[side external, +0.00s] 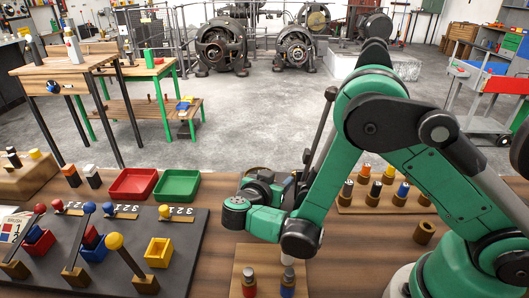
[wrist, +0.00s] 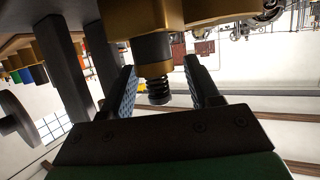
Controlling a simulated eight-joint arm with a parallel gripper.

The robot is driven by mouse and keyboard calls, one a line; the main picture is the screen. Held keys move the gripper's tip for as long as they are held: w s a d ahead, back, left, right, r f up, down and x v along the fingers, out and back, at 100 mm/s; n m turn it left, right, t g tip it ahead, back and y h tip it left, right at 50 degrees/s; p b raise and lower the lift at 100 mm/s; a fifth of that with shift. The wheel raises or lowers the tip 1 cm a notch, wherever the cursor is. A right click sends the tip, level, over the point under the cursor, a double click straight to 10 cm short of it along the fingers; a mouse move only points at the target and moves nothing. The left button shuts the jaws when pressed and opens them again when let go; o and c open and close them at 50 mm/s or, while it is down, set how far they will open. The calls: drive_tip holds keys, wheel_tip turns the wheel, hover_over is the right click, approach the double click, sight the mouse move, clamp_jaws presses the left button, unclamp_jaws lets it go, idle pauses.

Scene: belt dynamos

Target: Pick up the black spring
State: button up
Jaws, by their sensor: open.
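My gripper (wrist: 162,78) is open, with one finger on each side of the spring. A gap shows between the spring and each finger, so neither appears to touch it. In the side view, my wrist is low over the bench, left of centre. The fingers are hard to make out there, and I cannot pick out the black spring.
A wooden board with colour-topped pegs (side external: 372,210) stands right of my wrist. A nearer board holds a red peg (side external: 249,281) and a blue peg (side external: 288,285). Red (side external: 132,184) and green (side external: 177,185) trays lie left. A dark panel (side external: 190,232) carries ball-topped levers and a yellow bin (side external: 158,252).

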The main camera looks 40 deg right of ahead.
clamp_jaws()
